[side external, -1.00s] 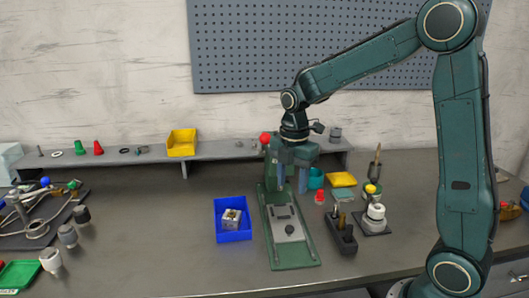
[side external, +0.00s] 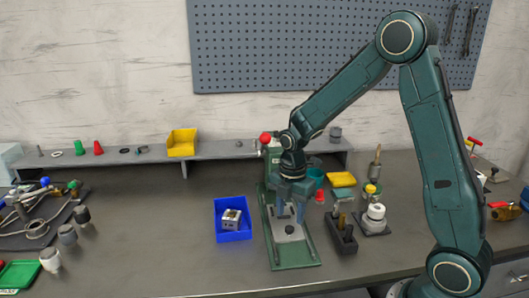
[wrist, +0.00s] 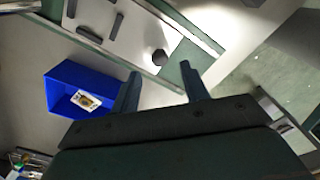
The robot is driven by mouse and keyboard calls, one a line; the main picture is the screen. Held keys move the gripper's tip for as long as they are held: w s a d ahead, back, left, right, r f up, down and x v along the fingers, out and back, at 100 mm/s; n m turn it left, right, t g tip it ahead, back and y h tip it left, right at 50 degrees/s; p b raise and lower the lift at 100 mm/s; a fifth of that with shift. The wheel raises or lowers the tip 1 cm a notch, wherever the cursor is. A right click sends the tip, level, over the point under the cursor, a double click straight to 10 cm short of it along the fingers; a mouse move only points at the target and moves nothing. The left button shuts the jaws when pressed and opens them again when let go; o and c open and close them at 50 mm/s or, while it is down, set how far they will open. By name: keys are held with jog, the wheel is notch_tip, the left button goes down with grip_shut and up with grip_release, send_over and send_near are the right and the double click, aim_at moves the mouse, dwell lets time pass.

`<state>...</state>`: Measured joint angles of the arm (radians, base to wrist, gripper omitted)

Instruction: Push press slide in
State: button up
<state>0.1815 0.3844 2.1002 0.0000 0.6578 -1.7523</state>
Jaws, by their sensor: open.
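The press stands mid-table in the side view, with a green base (side external: 302,262) and a red ball knob (side external: 266,138) at its rear top. Its light grey slide plate (side external: 283,239) lies on the base and carries a dark round knob (side external: 290,229). The slide (wrist: 135,35) and knob (wrist: 159,57) also show in the wrist view. My gripper (side external: 291,215) is open and empty, pointing down over the slide. In the wrist view, the knob appears just beyond and between my fingertips (wrist: 160,74); contact cannot be told. My arm hides part of the press column.
A blue bin (side external: 233,240) holding a metal block (side external: 231,220) sits left of the press. A dark holder (side external: 341,240) stands close on the right, with a white stacked part (side external: 375,217) beyond. A grey shelf (side external: 220,155) runs behind.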

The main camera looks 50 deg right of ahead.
aim_at(289, 227)
jog(key=shift+f, duration=2.25)
grip_shut()
